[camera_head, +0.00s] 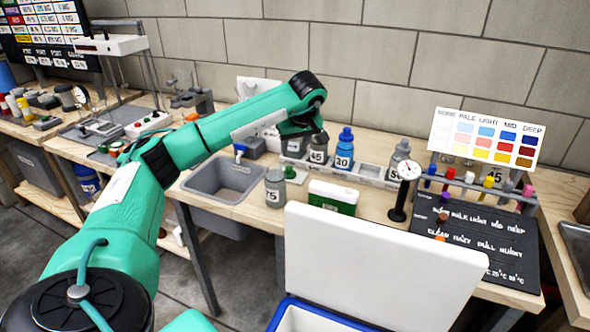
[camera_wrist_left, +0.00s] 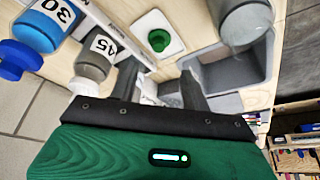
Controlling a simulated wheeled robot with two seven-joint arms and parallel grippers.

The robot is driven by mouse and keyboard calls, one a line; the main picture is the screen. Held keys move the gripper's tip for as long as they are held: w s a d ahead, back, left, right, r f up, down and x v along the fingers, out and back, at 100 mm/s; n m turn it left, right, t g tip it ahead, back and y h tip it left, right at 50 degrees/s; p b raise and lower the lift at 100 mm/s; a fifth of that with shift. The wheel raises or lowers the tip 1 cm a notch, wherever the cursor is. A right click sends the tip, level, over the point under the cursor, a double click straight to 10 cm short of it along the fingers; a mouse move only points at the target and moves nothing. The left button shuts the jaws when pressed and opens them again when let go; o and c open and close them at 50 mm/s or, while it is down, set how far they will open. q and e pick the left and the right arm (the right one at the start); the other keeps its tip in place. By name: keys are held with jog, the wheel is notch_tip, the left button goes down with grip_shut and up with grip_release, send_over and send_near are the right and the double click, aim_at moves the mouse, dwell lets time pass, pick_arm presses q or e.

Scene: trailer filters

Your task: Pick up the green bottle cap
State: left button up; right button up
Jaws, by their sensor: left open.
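The green bottle cap (camera_head: 290,172) is small and round. In the head view it lies behind the grey bottle marked 75 (camera_head: 275,190), right of the sink. In the left wrist view the green cap (camera_wrist_left: 158,40) sits on a small white plate (camera_wrist_left: 172,22), ahead of the fingertips. My left gripper (camera_head: 297,143) hangs above the back of the bench, up and behind the cap. It is open, with a gap between its fingers (camera_wrist_left: 162,84) and no cap between them. My right gripper is not in view.
A rack holds bottles marked 45 (camera_head: 318,152) and 30 (camera_head: 344,152) right of the gripper. The grey sink (camera_head: 222,182) is left of the cap. A green and white box (camera_head: 332,197) and a large white lid (camera_head: 380,265) stand in front.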

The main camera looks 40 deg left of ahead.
pick_arm(q)
send_over(290, 168)
jog(key=s+d, duration=0.2)
jog(key=f, duration=0.5)
jog(key=shift+w+d+f, duration=0.15)
jog(key=shift+w+f, duration=0.1)
jog(key=shift+f, duration=0.15)
jog(key=x, duration=0.5)
jog(key=shift+w+a+f, duration=0.2)
jog(key=shift+w+a, duration=0.05)
jog(key=shift+a, duration=0.05)
jog(key=c, duration=0.6)
